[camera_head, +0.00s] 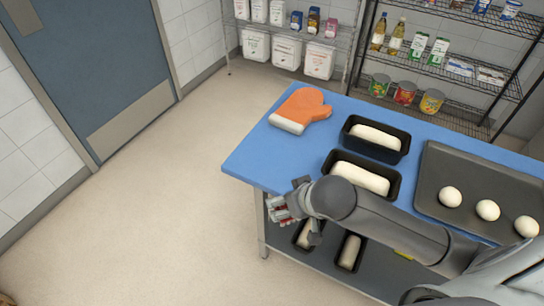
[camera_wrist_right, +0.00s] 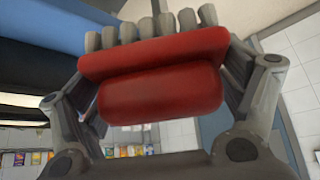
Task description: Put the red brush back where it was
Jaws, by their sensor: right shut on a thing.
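The red brush (camera_wrist_right: 160,85) has a red body with a row of grey bristle tufts along its top edge. It fills the middle of the right wrist view, between the two fingers of my right gripper (camera_wrist_right: 165,95), which is shut on it. In the head view the right gripper (camera_head: 295,205) is at the left end of the blue table (camera_head: 250,160), just off its front edge. Only a small part of the red brush shows there (camera_head: 278,210). My left gripper is not in view.
On the table are an orange oven mitt (camera_head: 303,108), two dark loaf pans (camera_head: 404,142) with dough, and a dark tray (camera_head: 430,180) with three dough balls. More dough pans (camera_head: 350,264) sit on the shelf below. Wire shelves stand behind. The floor at left is clear.

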